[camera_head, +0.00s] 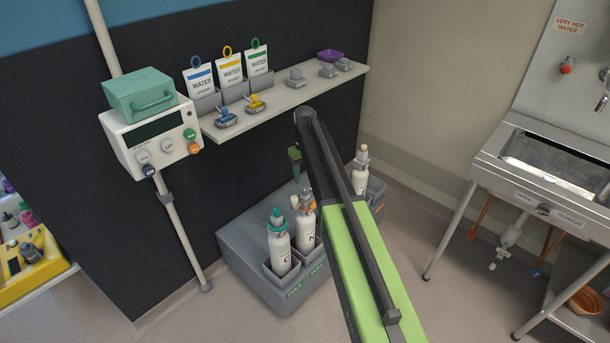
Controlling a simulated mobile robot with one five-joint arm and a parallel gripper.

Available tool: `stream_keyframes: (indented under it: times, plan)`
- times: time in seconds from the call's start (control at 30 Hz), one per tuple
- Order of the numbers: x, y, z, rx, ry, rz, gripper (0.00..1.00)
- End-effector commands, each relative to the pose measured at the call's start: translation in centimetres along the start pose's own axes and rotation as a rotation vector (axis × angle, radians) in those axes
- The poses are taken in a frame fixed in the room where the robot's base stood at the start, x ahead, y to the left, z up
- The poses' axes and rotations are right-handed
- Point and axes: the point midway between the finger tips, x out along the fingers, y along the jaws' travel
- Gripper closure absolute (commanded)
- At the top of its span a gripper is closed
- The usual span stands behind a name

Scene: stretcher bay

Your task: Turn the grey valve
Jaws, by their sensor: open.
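No single part stands out clearly as the grey valve. A small pale grey fitting with a handle (497,262) hangs below the sink at the right, on the drain pipe. A dark grey knob (543,210) sits on the sink front between the words OPEN and PLUGGED. My green and black arm reaches up through the middle. A small green piece at its left, seemingly part of my gripper (295,167), shows in front of the dark wall. It touches neither fitting and holds nothing visible. The rest of the gripper is hidden behind the arm.
A shelf (300,108) carries water pouches, blue and yellow clamps and grey blocks. A grey bottle rack (243,258) stands on the floor behind my arm. A steel sink (480,168) is at the right, with orange pipes below. Floor between rack and sink is clear.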

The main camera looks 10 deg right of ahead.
Motion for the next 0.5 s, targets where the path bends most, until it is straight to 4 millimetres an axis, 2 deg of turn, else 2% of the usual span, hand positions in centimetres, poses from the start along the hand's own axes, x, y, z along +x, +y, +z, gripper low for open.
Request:
stream_keyframes:
  times: [0.03, 0.1, 0.4, 0.5]
  plan:
    - [-2.5, 0.0, 0.0, 0.0, 0.0, 0.0, 0.52]
    - [-4.1, 0.0, 0.0, 0.0, 0.0, 0.0, 0.52]
    - [-10.4, 0.0, 0.0, 0.0, 0.0, 0.0, 0.52]
    - [-11.5, 0.0, 0.0, 0.0, 0.0, 0.0, 0.52]
